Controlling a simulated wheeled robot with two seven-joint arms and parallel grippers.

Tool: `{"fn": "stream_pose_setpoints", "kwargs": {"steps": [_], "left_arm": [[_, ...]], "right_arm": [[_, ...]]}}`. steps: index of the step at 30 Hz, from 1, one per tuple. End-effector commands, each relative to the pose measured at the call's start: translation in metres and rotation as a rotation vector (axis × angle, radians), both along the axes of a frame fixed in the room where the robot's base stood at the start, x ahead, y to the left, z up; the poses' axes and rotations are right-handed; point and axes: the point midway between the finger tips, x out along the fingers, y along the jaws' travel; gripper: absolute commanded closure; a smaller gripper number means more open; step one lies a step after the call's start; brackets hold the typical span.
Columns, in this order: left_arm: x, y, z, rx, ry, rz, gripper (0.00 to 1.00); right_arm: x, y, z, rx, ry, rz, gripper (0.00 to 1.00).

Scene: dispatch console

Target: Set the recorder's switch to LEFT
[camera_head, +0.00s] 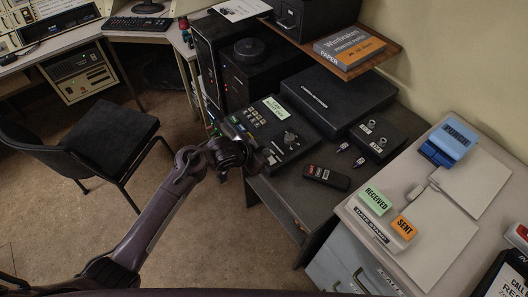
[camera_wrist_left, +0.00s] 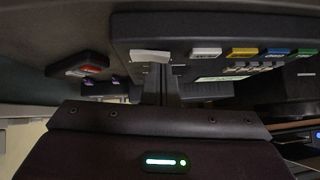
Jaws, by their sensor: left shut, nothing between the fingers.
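The recorder (camera_head: 272,102) is a dark console box with a pale green label, rows of small coloured keys and a round knob (camera_head: 290,138) near its front right. I cannot read which way any switch points. My left gripper (camera_head: 268,157) is shut and empty at the recorder's front edge, below the knob in the picture. In the left wrist view the shut fingers (camera_wrist_left: 162,88) reach toward the recorder's face (camera_wrist_left: 225,28), close to a pale bar-like part (camera_wrist_left: 150,57). White, yellow, blue and green keys show right of it. Contact cannot be told. My right gripper is out of view.
A dark remote-like handset (camera_head: 326,178) lies on the desk right of my gripper. A black box with two knobs (camera_head: 378,136) and a flat black case (camera_head: 330,95) stand beyond. The white cabinet (camera_head: 400,215) with stamps is at right. A chair (camera_head: 110,140) stands left.

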Motion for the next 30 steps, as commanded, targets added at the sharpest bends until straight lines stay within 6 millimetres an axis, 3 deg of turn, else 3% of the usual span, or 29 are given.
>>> {"fn": "stream_pose_setpoints", "kwargs": {"steps": [15,30], "left_arm": [[0.0,0.001,-0.005,0.001,0.004,-0.001,1.0],[-0.013,-0.009,-0.003,0.001,0.004,-0.002,1.0]], "right_arm": [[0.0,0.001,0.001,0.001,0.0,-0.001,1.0],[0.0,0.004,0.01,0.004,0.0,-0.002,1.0]]}}
